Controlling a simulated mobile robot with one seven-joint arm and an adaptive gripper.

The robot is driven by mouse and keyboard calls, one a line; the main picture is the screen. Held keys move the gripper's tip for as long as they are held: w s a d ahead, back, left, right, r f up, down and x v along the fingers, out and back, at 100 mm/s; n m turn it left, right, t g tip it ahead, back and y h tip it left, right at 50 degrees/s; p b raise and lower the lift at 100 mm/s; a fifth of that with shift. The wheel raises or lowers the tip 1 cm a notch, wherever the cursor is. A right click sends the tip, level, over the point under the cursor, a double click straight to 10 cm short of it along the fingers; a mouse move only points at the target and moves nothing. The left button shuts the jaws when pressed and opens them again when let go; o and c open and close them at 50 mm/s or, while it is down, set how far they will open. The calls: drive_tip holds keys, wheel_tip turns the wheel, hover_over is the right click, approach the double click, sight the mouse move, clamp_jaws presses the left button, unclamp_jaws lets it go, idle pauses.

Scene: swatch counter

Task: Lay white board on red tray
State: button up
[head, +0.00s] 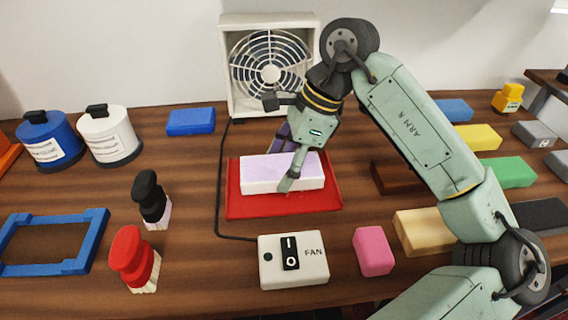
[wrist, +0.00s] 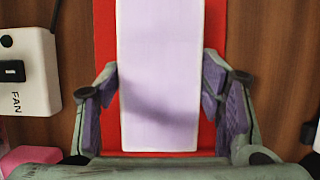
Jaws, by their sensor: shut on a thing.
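The white board (head: 262,172), a flat block with a pale lilac tint, is level over the middle of the red tray (head: 240,205). I cannot tell whether it rests on the tray or hangs just above it. My gripper (head: 286,162) is shut on the board, with one finger on its near long side and the other behind it. In the wrist view the board (wrist: 160,50) runs lengthwise between the purple-padded fingers of my gripper (wrist: 160,95), with the red tray (wrist: 104,35) showing on both sides.
A white fan (head: 270,70) stands behind the tray, and its cable runs along the tray's left to a switch box (head: 312,272) in front. A pink block (head: 373,251) sits front right. Black (head: 150,195) and red (head: 130,250) handled stamps stand left.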

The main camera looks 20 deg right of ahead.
drive_tip(key=shift+f+b, duration=0.6)
drive_tip(key=shift+b, duration=0.45)
idle(1.2)
drive_tip(key=o, duration=1.4)
drive_tip(key=shift+c, duration=0.2)
drive_tip(key=v, duration=1.2)
drive_tip(key=shift+s, duration=0.15)
